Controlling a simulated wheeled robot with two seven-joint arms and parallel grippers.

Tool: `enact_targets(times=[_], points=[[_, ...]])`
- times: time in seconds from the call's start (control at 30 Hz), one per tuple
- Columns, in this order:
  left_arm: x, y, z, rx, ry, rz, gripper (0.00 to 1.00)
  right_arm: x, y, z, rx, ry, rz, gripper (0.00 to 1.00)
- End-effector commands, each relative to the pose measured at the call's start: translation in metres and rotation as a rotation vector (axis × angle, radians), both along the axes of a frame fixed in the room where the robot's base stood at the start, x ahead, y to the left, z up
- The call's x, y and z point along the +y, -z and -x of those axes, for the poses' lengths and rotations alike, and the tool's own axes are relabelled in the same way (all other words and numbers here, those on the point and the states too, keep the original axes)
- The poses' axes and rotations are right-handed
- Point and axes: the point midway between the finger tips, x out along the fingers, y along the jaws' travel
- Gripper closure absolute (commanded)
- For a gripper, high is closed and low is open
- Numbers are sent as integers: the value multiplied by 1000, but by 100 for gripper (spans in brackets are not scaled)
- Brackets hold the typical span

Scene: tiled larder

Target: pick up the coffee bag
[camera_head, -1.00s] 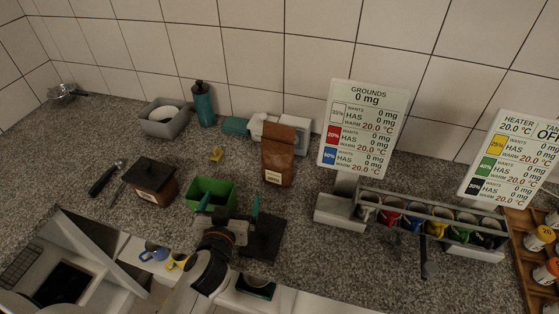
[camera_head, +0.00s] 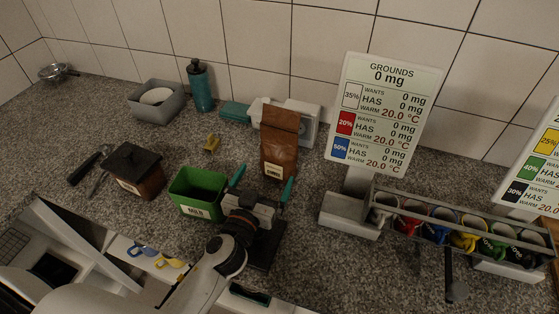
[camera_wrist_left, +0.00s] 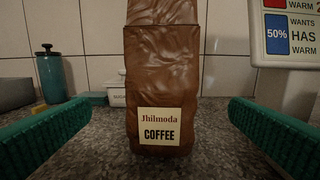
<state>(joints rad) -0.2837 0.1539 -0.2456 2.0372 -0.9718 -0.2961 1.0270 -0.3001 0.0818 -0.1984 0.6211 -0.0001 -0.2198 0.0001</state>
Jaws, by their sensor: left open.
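The brown coffee bag (camera_head: 280,143) stands upright on the granite counter near the wall. In the left wrist view the coffee bag (camera_wrist_left: 162,85) fills the middle, with its "Jhilmoda COFFEE" label facing me. My left gripper (camera_head: 262,187) is open in front of the bag, its teal fingers spread. In the left wrist view the fingers (camera_wrist_left: 160,138) are at the left and right edges, apart from the bag, which lies between them in the picture. The bag's lower end is partly near the fingertips in the head view. My right gripper is not in view.
A green bin (camera_head: 198,195) stands just left of my gripper. A wooden box with a dark lid (camera_head: 133,170) is farther left. A white container (camera_head: 301,122) is behind the bag. A grey cup rack (camera_head: 452,226) and a sign (camera_head: 384,112) stand to the right.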

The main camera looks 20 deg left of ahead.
Motion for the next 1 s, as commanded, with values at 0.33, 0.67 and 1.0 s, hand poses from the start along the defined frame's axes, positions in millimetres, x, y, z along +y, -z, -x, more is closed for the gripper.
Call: enact_targets(times=[0.33,0.67,1.0], points=[[0,8,-14,0,-1,0,0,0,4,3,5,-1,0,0],[-2,9,-64,1,-1,0,0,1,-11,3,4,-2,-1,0],[-5,2,-100,0,-1,-1,0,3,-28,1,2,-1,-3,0]])
